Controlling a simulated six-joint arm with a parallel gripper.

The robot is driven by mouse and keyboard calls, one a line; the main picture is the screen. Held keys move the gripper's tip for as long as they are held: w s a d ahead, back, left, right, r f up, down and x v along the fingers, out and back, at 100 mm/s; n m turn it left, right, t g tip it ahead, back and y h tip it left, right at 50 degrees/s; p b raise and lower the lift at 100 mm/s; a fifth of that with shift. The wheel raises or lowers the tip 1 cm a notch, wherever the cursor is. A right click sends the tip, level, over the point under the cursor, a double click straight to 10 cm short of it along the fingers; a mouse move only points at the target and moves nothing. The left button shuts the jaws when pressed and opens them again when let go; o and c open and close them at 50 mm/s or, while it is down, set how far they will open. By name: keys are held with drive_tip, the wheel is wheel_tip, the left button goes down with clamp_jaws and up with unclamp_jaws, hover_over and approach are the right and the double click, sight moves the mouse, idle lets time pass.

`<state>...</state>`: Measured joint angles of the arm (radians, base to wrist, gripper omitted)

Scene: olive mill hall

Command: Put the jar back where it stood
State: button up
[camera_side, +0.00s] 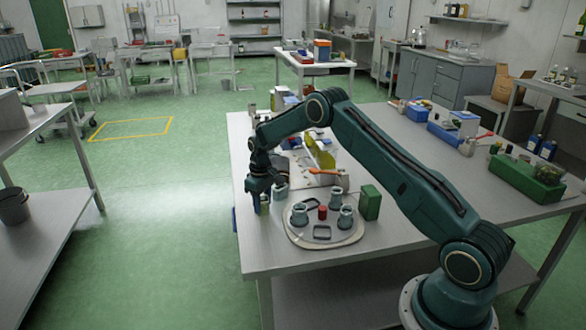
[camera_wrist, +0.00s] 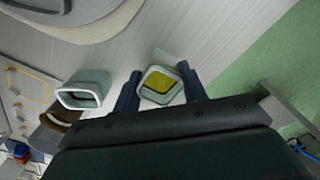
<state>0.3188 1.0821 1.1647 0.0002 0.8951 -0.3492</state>
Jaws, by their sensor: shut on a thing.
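My gripper (camera_wrist: 159,86) is shut on a small pale grey jar (camera_wrist: 158,92) with yellow-green contents, seen from above between the two fingers. In the side view my gripper (camera_side: 260,203) is over the table's left edge, and the held jar (camera_side: 265,207) shows only partly. I cannot tell whether its base touches the table. A rounded pale tray (camera_side: 298,238) lies to its right. On it stand several grey-green jars (camera_side: 300,215) around a red piece (camera_side: 322,212), with two dark-outlined squares (camera_side: 322,232) that look empty.
Another grey jar (camera_wrist: 84,94) stands close beside my gripper, off the tray, with a brown thing (camera_wrist: 55,122) next to it. A green block (camera_side: 370,202) stands right of the tray. An orange-handled tool (camera_side: 325,171) lies behind. The table edge is close on the left.

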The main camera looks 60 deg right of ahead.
sight(262, 198)
drive_tip(key=shift+f, duration=0.15)
drive_tip(key=o, duration=1.2)
drive_tip(key=shift+c, duration=0.2)
drive_tip(key=shift+r, duration=3.95)
drive_tip(key=shift+r, duration=0.2)
